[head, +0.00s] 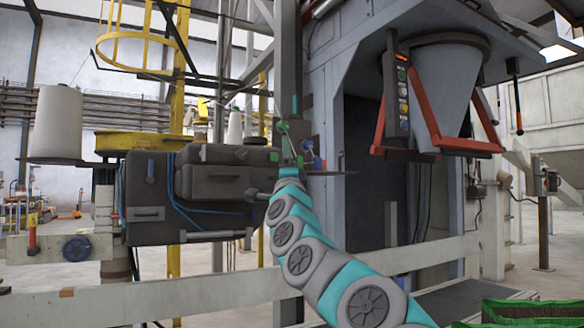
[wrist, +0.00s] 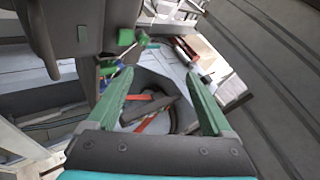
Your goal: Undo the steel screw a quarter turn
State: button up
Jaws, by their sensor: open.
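I cannot make out the steel screw in either view; it is too small or hidden. My gripper (wrist: 161,78) is open and empty in the wrist view, with its two green fingers spread apart. Between and beyond the fingers lies a dark rounded part with a red-orange strip (wrist: 155,121). A green knob (wrist: 126,37) on a thin rod stands beyond the left fingertip, apart from it. In the head view my gripper (head: 290,150) is small, at the far end of my arm, beside the dark machine head. I cannot tell whether it touches anything.
A dark grey machine head (head: 205,190) stands left of my gripper, with a thread cone (head: 57,122) further left. A grey hopper frame with red clamp bars (head: 455,145) hangs at right. A pale rail (head: 150,300) crosses in front. A green-edged crate (head: 530,312) is at lower right.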

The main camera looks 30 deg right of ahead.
aim_at(277, 160)
jog(key=shift+n, duration=0.9)
jog(key=w+p, duration=0.1)
jog(key=w, duration=0.1)
jog(key=w+p, duration=0.2)
jog(key=w, duration=0.1)
jog(key=w+p, duration=0.1)
jog(key=w, duration=0.1)
jog(key=shift+w+d+r+p, duration=0.1)
jog(key=shift+w+d+p, duration=0.2)
jog(key=shift+p, duration=0.1)
jog(key=shift+s+f+b, duration=0.2)
jog(key=shift+s+b, duration=0.15)
jog(key=shift+b, duration=0.15)
jog(key=s+b, duration=0.4)
jog(key=s, duration=0.4)
jog(key=shift+d, duration=0.15)
jog(key=shift+r, duration=0.1)
